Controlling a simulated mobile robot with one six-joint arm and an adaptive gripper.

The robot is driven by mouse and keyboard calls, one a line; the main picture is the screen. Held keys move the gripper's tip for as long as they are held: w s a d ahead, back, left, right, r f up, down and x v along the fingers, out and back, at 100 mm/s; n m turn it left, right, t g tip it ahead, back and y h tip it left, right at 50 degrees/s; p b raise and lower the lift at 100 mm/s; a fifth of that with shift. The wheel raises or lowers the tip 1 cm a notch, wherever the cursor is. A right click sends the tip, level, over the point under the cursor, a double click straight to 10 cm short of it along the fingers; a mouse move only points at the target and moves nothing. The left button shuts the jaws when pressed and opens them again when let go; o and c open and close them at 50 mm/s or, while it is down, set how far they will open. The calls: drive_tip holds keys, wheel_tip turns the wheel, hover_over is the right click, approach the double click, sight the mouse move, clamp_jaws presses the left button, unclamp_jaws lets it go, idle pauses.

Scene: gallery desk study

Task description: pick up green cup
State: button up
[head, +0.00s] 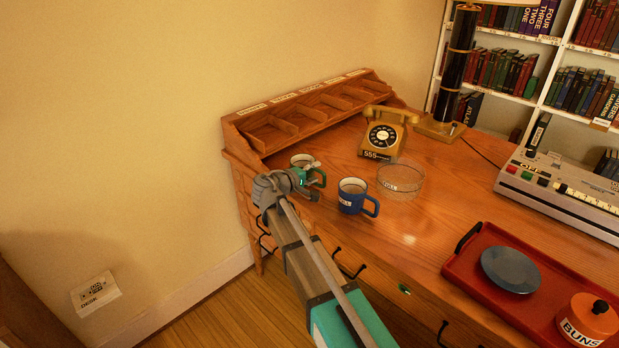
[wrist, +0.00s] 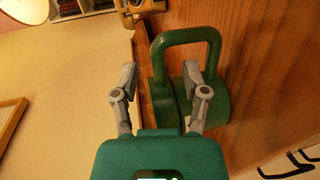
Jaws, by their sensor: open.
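The green cup (head: 302,160) stands upright on the wooden desk (head: 411,237), near the front of the divided organizer. My gripper (head: 303,179) is at its near side and partly hides it in the head view. In the wrist view the cup (wrist: 216,106) shows with its handle (wrist: 187,37) towards the top. There my gripper (wrist: 160,75) is open. Its right finger overlaps the cup, and its left finger lies left of the cup. Nothing is held. Whether a finger touches the cup I cannot tell.
A blue cup (head: 351,197) stands just right of the green cup, with a glass bowl (head: 401,180) behind it. The wooden organizer (head: 256,122) and a yellow telephone (head: 384,133) are farther back. A red tray (head: 464,262) lies at the right.

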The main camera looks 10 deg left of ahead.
drive_tip(key=shift+x, duration=1)
clamp_jaws()
